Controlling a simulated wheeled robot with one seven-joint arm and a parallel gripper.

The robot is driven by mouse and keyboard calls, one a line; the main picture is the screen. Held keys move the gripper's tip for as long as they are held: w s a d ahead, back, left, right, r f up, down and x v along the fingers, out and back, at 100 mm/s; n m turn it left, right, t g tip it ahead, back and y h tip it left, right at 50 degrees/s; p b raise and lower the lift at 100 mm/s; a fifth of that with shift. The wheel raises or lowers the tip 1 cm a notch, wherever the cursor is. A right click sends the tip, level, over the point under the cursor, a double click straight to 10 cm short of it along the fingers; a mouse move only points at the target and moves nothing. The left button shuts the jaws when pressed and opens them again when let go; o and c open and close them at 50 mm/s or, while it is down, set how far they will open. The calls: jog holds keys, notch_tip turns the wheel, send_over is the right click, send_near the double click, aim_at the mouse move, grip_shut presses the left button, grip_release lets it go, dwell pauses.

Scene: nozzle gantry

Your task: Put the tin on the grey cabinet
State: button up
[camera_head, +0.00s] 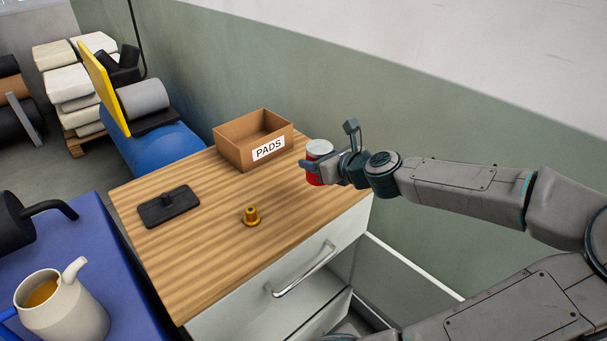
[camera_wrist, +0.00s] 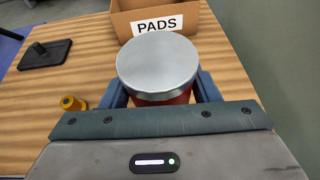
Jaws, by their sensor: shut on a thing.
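The tin (camera_head: 316,178) is red with a silver-grey lid and is upright near the back right corner of the cabinet's wooden top. My gripper (camera_head: 318,168) is shut on it, reaching in from the right. In the wrist view the tin's round lid (camera_wrist: 158,64) faces the camera, with blue fingers of my gripper (camera_wrist: 163,94) on both sides of its red body. The cabinet (camera_head: 215,220) has a striped wooden top and a light grey front with a handle. I cannot tell whether the tin's base touches the top.
An open cardboard box marked PADS (camera_head: 233,152) stands close to the left of the tin. A small brass fitting (camera_head: 251,216) and a black plate with a knob (camera_head: 168,207) lie on the top. A blue table (camera_head: 90,240) holds a cream jug (camera_head: 62,308).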

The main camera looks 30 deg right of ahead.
jog(key=shift+w+a+f+b, duration=0.2)
jog(key=shift+w+f, duration=0.65)
jog(key=shift+f, duration=0.35)
jog(key=shift+w+a+f+b, duration=0.1)
jog(key=shift+w+f+b, duration=0.15)
jog(key=shift+w+f, duration=0.75)
jog(key=shift+w+a+f+b, duration=0.2)
jog(key=shift+w+f, duration=0.5)
jog(key=shift+f, duration=0.65)
jog(key=shift+f, duration=0.1)
jog(key=o, duration=1.2)
jog(key=shift+f, duration=0.1)
jog(key=shift+r, duration=0.2)
jog(key=p+v, duration=0.1)
jog(key=v, duration=1.1)
jog(key=shift+s+p, duration=0.1)
jog(key=shift+p, duration=0.25)
jog(key=shift+f, duration=0.1)
